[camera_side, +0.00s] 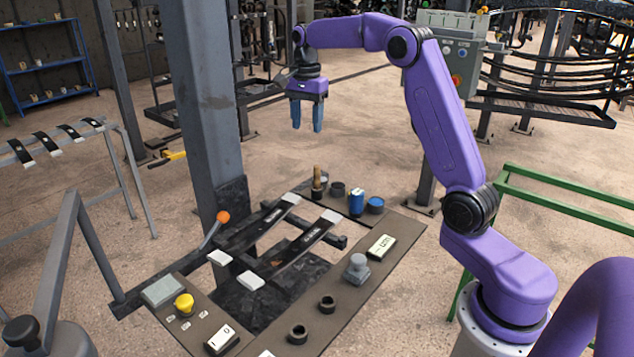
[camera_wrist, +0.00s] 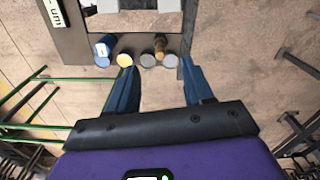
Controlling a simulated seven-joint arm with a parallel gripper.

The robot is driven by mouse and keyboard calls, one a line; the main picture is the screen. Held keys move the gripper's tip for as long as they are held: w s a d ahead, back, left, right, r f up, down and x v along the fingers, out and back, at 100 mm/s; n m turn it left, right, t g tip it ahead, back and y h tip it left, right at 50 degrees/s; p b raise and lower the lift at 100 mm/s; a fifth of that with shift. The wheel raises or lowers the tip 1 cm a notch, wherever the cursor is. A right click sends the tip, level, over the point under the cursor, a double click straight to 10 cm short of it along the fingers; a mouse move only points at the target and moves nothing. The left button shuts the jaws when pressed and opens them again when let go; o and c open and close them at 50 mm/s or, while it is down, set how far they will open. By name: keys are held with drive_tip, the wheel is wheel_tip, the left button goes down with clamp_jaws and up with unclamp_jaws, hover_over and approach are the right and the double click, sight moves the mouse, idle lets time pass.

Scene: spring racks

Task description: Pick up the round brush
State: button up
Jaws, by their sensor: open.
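What looks like the round brush (camera_side: 317,180), with a light brown handle, stands upright at the far end of the bench among small cups. The wrist view shows its brown and dark shape (camera_wrist: 160,46) near the top, beyond the gap between my fingers. Its bristles cannot be made out clearly. My gripper (camera_side: 306,127) has blue fingers pointing down, open and empty, well above the bench and behind the brush in the side view. Both fingers also show in the wrist view (camera_wrist: 160,72), spread apart with nothing between them.
Beside the brush stand a dark cup (camera_side: 337,188), a blue can (camera_side: 356,202) and a blue-topped pot (camera_side: 375,205). A thick grey post (camera_side: 205,110) rises left of the bench. An orange-tipped lever (camera_side: 222,217) sticks up near it. Air around my gripper is clear.

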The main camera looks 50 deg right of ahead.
drive_tip(key=d+m, duration=0.2)
drive_tip(key=d, duration=0.2)
approach(317, 166)
drive_tip(key=f, duration=0.7)
drive_tip(key=shift+w+d, duration=0.2)
drive_tip(key=shift+w, duration=0.1)
drive_tip(key=shift+s+a+f, duration=0.1)
drive_tip(key=shift+s+f, duration=0.05)
drive_tip(key=shift+f, duration=1.25)
drive_tip(key=shift+s+a+f, duration=0.1)
drive_tip(key=shift+f, duration=1.25)
clamp_jaws()
